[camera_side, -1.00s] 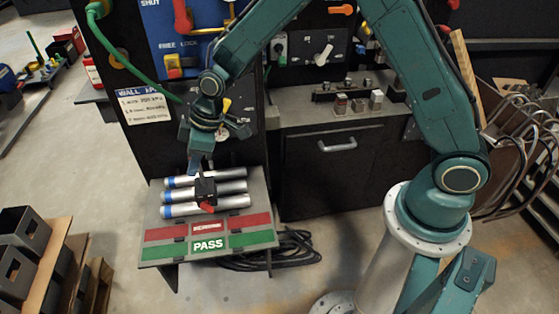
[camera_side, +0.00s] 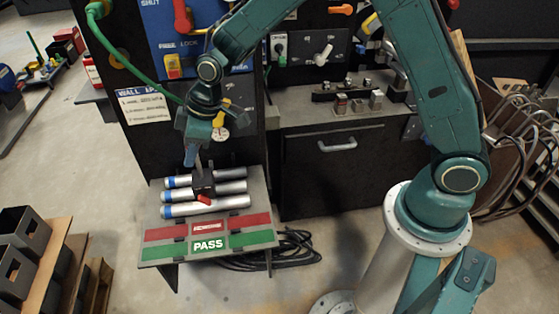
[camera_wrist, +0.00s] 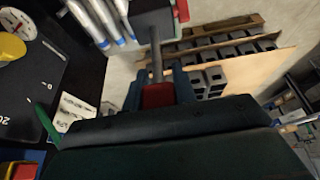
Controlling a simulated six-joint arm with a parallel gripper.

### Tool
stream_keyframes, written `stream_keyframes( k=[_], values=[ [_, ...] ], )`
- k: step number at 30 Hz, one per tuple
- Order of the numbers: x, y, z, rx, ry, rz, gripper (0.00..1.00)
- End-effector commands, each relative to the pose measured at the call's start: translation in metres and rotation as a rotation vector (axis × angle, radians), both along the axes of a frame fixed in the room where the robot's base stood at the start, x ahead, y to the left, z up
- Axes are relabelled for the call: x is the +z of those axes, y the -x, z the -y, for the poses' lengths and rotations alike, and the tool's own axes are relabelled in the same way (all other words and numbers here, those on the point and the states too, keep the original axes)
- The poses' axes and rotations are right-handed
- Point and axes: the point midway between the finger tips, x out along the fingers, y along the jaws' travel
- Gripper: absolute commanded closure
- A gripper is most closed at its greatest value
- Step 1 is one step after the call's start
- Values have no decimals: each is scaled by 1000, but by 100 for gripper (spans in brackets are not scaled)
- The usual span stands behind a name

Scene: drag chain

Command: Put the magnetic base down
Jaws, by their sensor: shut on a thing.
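The magnetic base (camera_side: 203,184) is a dark block with a red knob and a grey post. In the side view it shows over the silver cylinders (camera_side: 225,204) on the small inspection table. I cannot tell whether it touches them. My gripper (camera_side: 191,155) is above it, pointing down. In the wrist view my gripper (camera_wrist: 158,95) is shut around a red piece at the end of the post, and the base (camera_wrist: 150,20) sits beyond the fingers. A round white dial (camera_side: 221,134) with a yellow part shows beside my wrist.
The table front has red panels (camera_side: 165,233) and a green strip with a PASS label (camera_side: 208,245). A dark panel stands behind the table, with a green hose (camera_side: 130,70). A wooden pallet with grey blocks (camera_side: 20,235) is at the left. Black cable lies on the floor.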

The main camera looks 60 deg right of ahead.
Motion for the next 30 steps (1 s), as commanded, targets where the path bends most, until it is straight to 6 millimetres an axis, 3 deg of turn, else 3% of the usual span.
stream_keyframes(
  k=[5, 11, 24, 30],
  values=[
    [-2, 1, 7, -35, -3, 0, 100],
    [-14, 8, 32, -162, -5, -8, 100],
    [-49, 53, 124, -618, -4, -10, 100],
    [-56, 71, 149, -745, -2, 0, 100]
  ],
)
